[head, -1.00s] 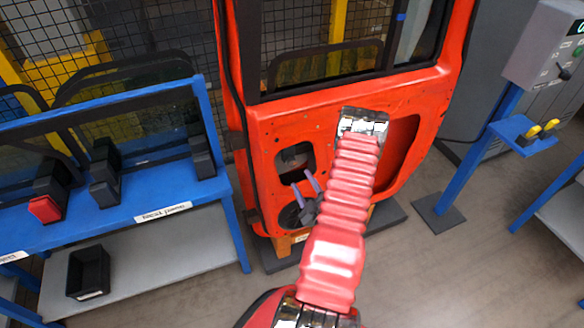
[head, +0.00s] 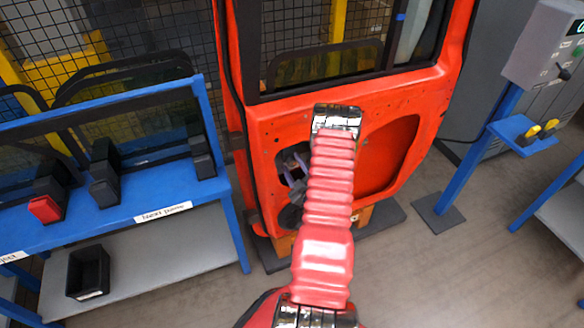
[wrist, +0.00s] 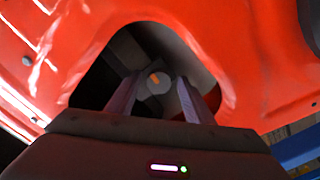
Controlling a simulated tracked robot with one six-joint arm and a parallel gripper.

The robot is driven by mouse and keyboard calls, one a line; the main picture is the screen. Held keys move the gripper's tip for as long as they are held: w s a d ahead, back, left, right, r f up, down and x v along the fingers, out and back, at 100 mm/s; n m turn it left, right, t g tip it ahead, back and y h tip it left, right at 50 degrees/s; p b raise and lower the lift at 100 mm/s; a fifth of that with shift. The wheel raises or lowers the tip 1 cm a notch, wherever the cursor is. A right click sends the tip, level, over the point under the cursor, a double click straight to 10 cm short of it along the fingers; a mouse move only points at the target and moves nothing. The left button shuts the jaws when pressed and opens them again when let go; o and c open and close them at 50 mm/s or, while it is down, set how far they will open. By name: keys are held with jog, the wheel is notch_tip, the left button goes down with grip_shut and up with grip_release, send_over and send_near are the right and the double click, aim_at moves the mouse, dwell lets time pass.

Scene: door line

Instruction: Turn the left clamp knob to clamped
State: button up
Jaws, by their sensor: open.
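The red door (head: 375,105) stands upright in the middle of the head view. The mark is slightly tilted from upright. My gripper (head: 291,166) is at the door's upper left opening, with its two purple-grey fingers apart. In the wrist view the fingers of my gripper (wrist: 159,78) point into the opening, one on each side of the knob in the picture. Nothing is held. I cannot tell how deep the fingertips are relative to the knob.
A grey control box (head: 545,45) on a blue post stands at the right. The floor right of the door is open.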

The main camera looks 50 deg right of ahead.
jog(key=shift+c, duration=0.6)
jog(key=c, duration=0.9)
jog(key=shift+a, duration=0.3)
jog(key=shift+d+f, duration=0.1)
jog(key=shift+d, duration=0.05)
